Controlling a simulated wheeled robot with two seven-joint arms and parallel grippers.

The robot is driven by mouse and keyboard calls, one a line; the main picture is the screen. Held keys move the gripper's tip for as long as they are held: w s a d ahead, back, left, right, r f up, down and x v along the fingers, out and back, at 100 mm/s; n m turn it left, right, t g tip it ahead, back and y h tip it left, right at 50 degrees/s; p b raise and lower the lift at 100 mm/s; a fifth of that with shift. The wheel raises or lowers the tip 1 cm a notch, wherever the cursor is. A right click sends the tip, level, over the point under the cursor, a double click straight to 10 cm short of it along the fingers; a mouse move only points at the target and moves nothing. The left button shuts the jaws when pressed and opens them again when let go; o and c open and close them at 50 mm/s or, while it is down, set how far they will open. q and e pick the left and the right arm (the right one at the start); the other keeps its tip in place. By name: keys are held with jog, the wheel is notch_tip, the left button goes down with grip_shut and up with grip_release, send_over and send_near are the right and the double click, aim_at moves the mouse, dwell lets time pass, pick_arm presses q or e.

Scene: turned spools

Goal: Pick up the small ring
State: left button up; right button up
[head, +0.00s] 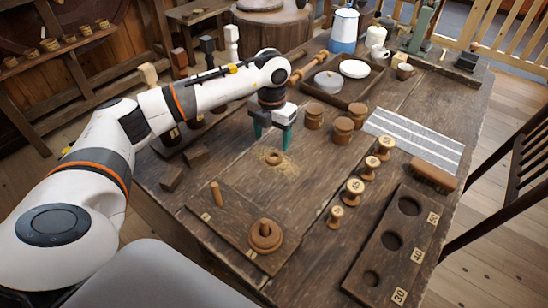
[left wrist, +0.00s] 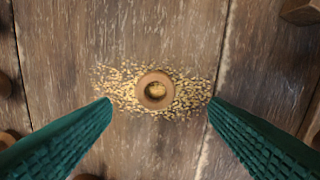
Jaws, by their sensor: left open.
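The small ring (head: 274,158) is a brown wooden ring lying flat on the table among scattered wood shavings. In the left wrist view the ring (left wrist: 155,76) sits near the middle, with shavings showing through its hole. My left gripper (head: 272,141) is open and empty, with green fingers pointing down. It is above the table, close behind the ring in the head view. In the left wrist view the fingertips (left wrist: 160,103) are apart, on either side of the ring and not touching it. My right gripper is in neither view.
A board with a bare peg (head: 215,193) and a stack of rings (head: 265,238) lies in front. Several spools (head: 354,188) stand to the right, beside a board with numbered holes (head: 416,238). Wooden pots (head: 343,130) stand behind right.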

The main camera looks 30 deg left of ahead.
aim_at(274, 152)
pick_arm(q)
jog(key=shift+d+f, duration=0.15)
jog(key=shift+f, duration=1.4)
jog(key=shift+d+f, duration=0.1)
jog(key=shift+f, duration=1.4)
jog(key=c, duration=1.1)
